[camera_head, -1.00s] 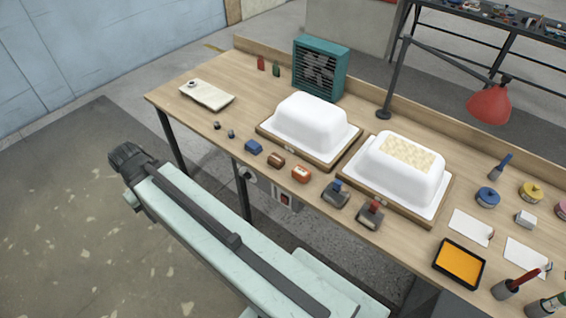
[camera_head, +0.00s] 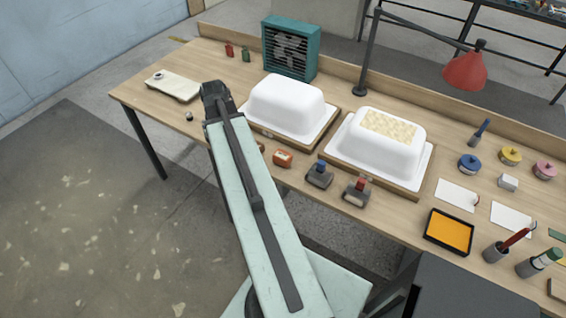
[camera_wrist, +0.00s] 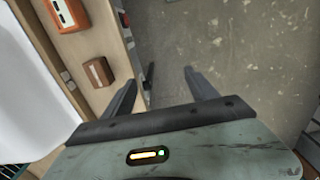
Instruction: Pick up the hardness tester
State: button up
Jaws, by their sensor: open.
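No label shows which item is the hardness tester. Small handheld-size items stand along the bench's front edge: an orange-red device (camera_head: 283,158) with a pale panel, also in the wrist view (camera_wrist: 65,12), and a brown block (camera_wrist: 98,72), mostly hidden by my arm in the head view. Two grey devices, one with a blue top (camera_head: 319,175) and one with a red top (camera_head: 356,192), stand farther right. My gripper (camera_wrist: 162,88) is open and empty, with bare floor between its fingers, beside the bench's front edge. In the head view its fingertips are hidden.
Two white tub shells (camera_head: 285,103) (camera_head: 378,142) sit on wooden boards behind the small items. A teal fan (camera_head: 291,48), a red lamp (camera_head: 465,71) and an orange tray (camera_head: 449,232) also stand on the bench. The floor at left is clear.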

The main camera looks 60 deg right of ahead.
jog(key=b, duration=0.1)
send_over(283, 155)
notch_tip(283, 155, down, 2)
jog(key=shift+w+d, duration=0.1)
jog(key=shift+d, duration=0.05)
notch_tip(283, 155, down, 8)
jog(key=b, duration=0.8)
jog(key=shift+r, duration=0.15)
jog(key=shift+c, duration=0.4)
grip_shut()
